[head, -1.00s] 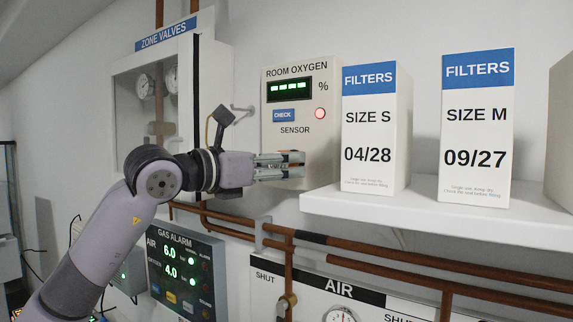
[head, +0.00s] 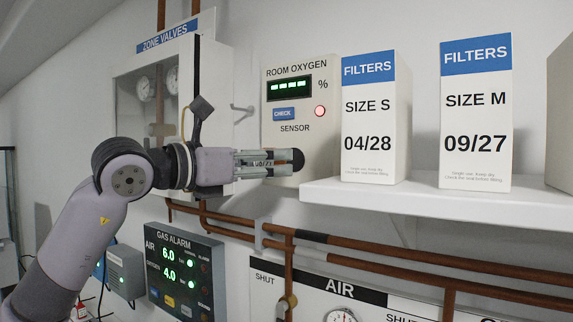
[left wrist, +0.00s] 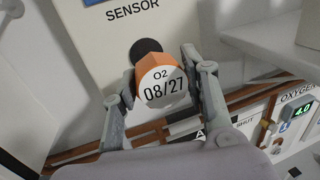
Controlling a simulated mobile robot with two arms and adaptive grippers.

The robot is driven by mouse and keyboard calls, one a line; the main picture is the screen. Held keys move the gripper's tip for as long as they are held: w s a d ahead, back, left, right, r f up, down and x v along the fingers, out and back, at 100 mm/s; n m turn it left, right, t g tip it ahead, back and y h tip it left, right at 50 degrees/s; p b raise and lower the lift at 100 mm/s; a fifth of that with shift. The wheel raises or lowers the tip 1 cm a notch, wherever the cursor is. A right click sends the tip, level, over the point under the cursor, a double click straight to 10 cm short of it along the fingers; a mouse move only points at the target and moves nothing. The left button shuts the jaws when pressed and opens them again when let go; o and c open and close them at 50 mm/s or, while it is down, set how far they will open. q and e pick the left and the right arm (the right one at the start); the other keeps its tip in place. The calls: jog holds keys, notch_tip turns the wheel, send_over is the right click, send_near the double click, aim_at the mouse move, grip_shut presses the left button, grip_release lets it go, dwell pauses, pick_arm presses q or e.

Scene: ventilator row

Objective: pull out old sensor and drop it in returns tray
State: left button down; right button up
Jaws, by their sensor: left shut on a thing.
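The oxygen sensor (left wrist: 160,84) is an orange body with a white face reading O2 08/27. My left gripper (head: 284,162) is shut on it in front of the room oxygen panel; the sensor sits between both fingers in the left wrist view. A black round part (head: 298,159) shows just beyond the fingertips, under the SENSOR label; it also shows behind the sensor in the left wrist view (left wrist: 146,49). I cannot tell whether the sensor still touches it. The returns tray and my right gripper are not in view.
The room oxygen panel (head: 318,135) is on the wall. To its right a white shelf (head: 430,206) holds two filter boxes (head: 367,120) (head: 475,115). Copper pipes (head: 350,260) run below. The zone valves cabinet (head: 215,80) is behind my left arm, the gas alarm (head: 183,270) below it.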

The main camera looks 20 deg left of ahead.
pick_arm(q)
jog(key=shift+s+a+b, duration=0.25)
jog(key=shift+s+b, duration=0.05)
jog(key=shift+s, duration=0.35)
jog(key=shift+s+a+b, duration=0.2)
jog(key=shift+s+b, duration=0.1)
jog(key=shift+s, duration=0.35)
